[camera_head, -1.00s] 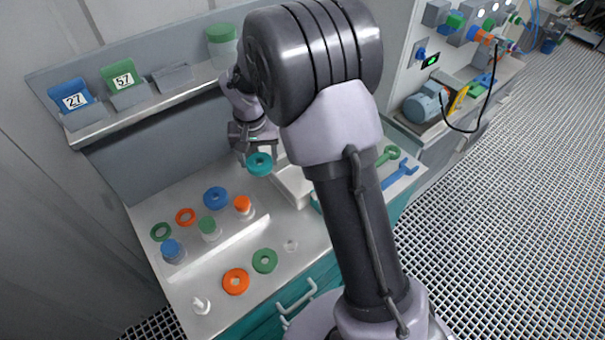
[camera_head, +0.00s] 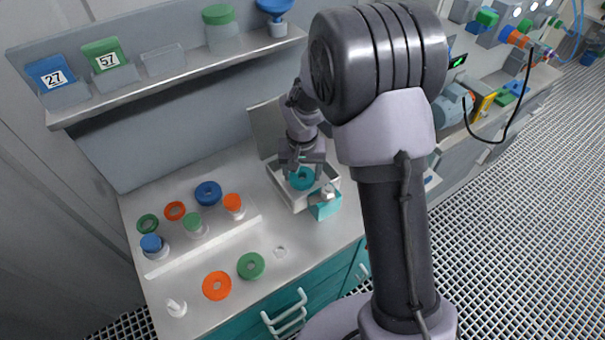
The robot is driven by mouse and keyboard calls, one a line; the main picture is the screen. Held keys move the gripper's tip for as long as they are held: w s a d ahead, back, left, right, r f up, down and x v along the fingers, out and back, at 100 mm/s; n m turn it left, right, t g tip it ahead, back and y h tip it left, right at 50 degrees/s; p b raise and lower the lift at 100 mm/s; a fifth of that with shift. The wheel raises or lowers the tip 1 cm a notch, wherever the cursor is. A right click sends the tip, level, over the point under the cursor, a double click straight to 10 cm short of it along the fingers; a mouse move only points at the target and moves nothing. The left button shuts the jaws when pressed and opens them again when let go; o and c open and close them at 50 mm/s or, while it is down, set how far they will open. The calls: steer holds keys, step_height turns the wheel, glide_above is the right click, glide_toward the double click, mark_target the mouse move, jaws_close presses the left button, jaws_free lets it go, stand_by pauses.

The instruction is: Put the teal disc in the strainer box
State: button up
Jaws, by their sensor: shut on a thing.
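The teal disc (camera_head: 301,179) is a flat ring with a hole in its middle. My gripper (camera_head: 302,168) is shut on the disc and points down over the strainer box (camera_head: 289,195). The strainer box is a pale, open, shallow box on the bench, with an upright grey panel behind it. The disc appears within the box's outline from this view. I cannot tell whether it touches the box floor. My gripper and arm hide part of the box's back.
A teal and white container (camera_head: 324,206) stands at the box's front right corner. Left are a rack (camera_head: 205,238) with several capped vials and loose rings, including a green ring (camera_head: 251,265) and an orange ring (camera_head: 217,285). A shelf (camera_head: 180,85) runs along the back wall.

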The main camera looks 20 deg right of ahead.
steer(key=shift+f, duration=0.2)
steer(key=o, duration=1.4)
steer(key=shift+r, duration=0.15)
step_height(320, 180, up, 12)
steer(key=s+p, duration=0.1)
steer(key=p, duration=0.3)
step_height(320, 180, up, 7)
glide_above(303, 181)
steer(key=s, duration=0.3)
steer(key=s+a+r+t, duration=0.1)
steer(key=s+r, duration=0.2)
steer(key=s, duration=0.4)
steer(key=s+a+r+m+t+y, duration=0.1)
steer(key=s+r+t, duration=0.1)
steer(key=s, duration=0.4)
steer(key=s+a+r+t+y, duration=0.1)
steer(key=s+r, duration=0.3)
steer(key=s, duration=0.3)
steer(key=shift+s+a, duration=0.3)
